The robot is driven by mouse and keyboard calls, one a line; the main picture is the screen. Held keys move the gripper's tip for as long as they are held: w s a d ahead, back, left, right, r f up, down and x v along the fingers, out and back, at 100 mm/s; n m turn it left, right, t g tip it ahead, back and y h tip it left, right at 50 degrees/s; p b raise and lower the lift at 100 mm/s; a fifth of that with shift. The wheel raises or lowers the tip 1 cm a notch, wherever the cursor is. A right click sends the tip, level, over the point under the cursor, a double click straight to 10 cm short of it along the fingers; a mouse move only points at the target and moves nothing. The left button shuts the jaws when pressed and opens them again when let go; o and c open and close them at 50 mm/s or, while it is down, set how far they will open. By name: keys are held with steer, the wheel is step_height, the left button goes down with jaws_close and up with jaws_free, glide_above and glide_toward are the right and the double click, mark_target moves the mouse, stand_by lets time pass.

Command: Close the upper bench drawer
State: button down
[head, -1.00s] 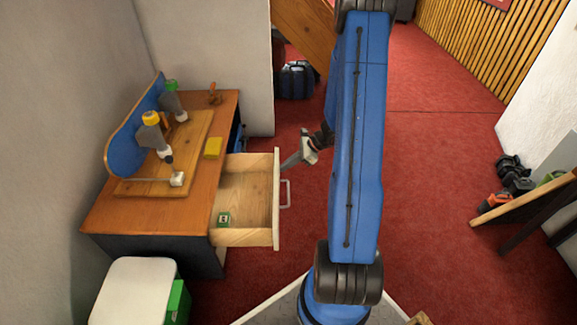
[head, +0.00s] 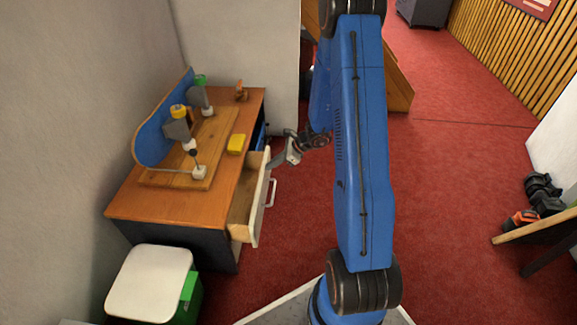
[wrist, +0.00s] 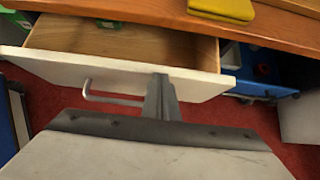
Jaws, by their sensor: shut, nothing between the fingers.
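The upper bench drawer (head: 259,204) is partly open, sticking out from the right side of the wooden bench (head: 158,206). Its pale front carries a metal handle (head: 271,192). My gripper (head: 275,163) is shut and empty, with its tips at the far end of the drawer front. In the wrist view the shut fingers (wrist: 161,90) reach the outer face of the drawer front (wrist: 110,74), to the right of the handle (wrist: 105,98). They look to be touching the front.
A yellow block (head: 236,143) lies on the bench top near the edge. A blue drawer (wrist: 250,83) shows below, slightly out. A white-topped stool (head: 150,283) stands at the bench's near end.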

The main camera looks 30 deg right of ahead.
steer(key=w+a, duration=0.3)
steer(key=a, duration=0.2)
steer(key=shift+w+a, duration=0.2)
steer(key=shift+w, duration=0.1)
